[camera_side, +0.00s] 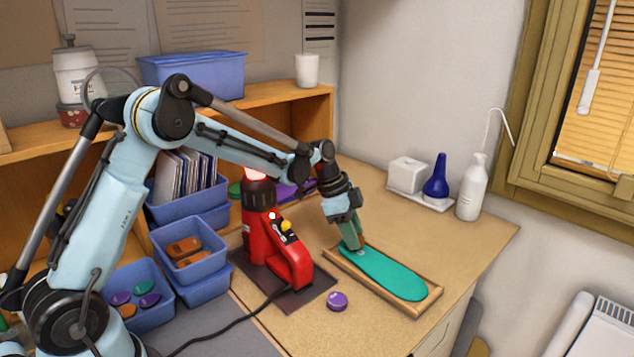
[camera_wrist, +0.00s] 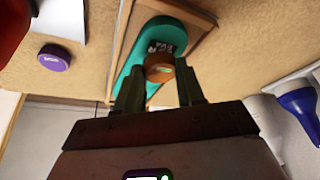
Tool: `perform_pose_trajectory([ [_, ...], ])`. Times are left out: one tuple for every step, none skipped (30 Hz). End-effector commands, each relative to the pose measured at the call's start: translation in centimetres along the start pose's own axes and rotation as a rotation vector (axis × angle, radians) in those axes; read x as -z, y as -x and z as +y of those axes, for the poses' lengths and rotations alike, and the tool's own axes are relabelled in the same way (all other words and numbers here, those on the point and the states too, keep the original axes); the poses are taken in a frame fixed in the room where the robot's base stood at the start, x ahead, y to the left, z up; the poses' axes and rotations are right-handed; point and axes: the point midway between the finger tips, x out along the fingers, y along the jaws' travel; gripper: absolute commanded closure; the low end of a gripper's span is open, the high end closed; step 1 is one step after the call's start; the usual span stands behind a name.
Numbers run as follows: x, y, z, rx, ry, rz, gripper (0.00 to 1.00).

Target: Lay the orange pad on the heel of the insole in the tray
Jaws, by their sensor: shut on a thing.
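The teal insole (camera_side: 400,278) lies in a shallow wooden tray (camera_side: 435,295) on the bench. It also shows in the wrist view (camera_wrist: 176,28), with dark lettering on it. My gripper (camera_side: 358,246) points down over the insole's far-left end in the side view. In the wrist view my gripper (camera_wrist: 160,82) is shut on the orange pad (camera_wrist: 158,67), which sits between the fingertips over that end of the insole. The side view hides the pad behind the fingers. I cannot tell whether the pad touches the insole.
A purple pad (camera_side: 337,301) lies on the bench left of the tray. A red machine (camera_side: 283,250) stands close to the tray's left. Blue bins (camera_side: 188,255) hold other pieces. A blue bulb (camera_side: 437,180) and white bottle (camera_side: 472,188) stand behind. Bench right of the tray is clear.

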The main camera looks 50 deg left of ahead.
Motion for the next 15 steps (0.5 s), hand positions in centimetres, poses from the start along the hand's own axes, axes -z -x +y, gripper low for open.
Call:
perform_pose_trajectory([
  [-0.09, -0.22, -0.01, 0.000, 0.000, 0.000, 0.89],
  [-0.13, -0.31, -0.01, 0.000, 0.000, 0.000, 0.89],
  [-0.17, -0.41, -0.01, 0.000, 0.000, 0.000, 0.89],
  [-0.19, -0.46, 0.00, 0.000, 0.000, 0.000, 0.89],
  [-0.21, -0.50, 0.00, 0.000, 0.000, 0.000, 0.89],
  [-0.22, -0.53, 0.00, 0.000, 0.000, 0.000, 0.89],
  [-0.22, -0.54, 0.00, 0.000, 0.000, 0.000, 0.89],
  [-0.23, -0.55, 0.00, 0.000, 0.000, 0.000, 0.89],
  [-0.22, -0.54, 0.00, 0.000, 0.000, 0.000, 0.89],
  [-0.22, -0.54, 0.00, 0.000, 0.000, 0.000, 0.89],
  [-0.22, -0.54, 0.00, 0.000, 0.000, 0.000, 0.89],
  [-0.22, -0.53, 0.00, 0.000, 0.000, 0.000, 0.89],
  [-0.22, -0.53, 0.00, 0.000, 0.000, 0.000, 0.89],
  [-0.22, -0.53, 0.00, 0.000, 0.000, 0.000, 0.89],
  [-0.23, -0.54, 0.00, 0.000, 0.000, 0.000, 0.89],
])
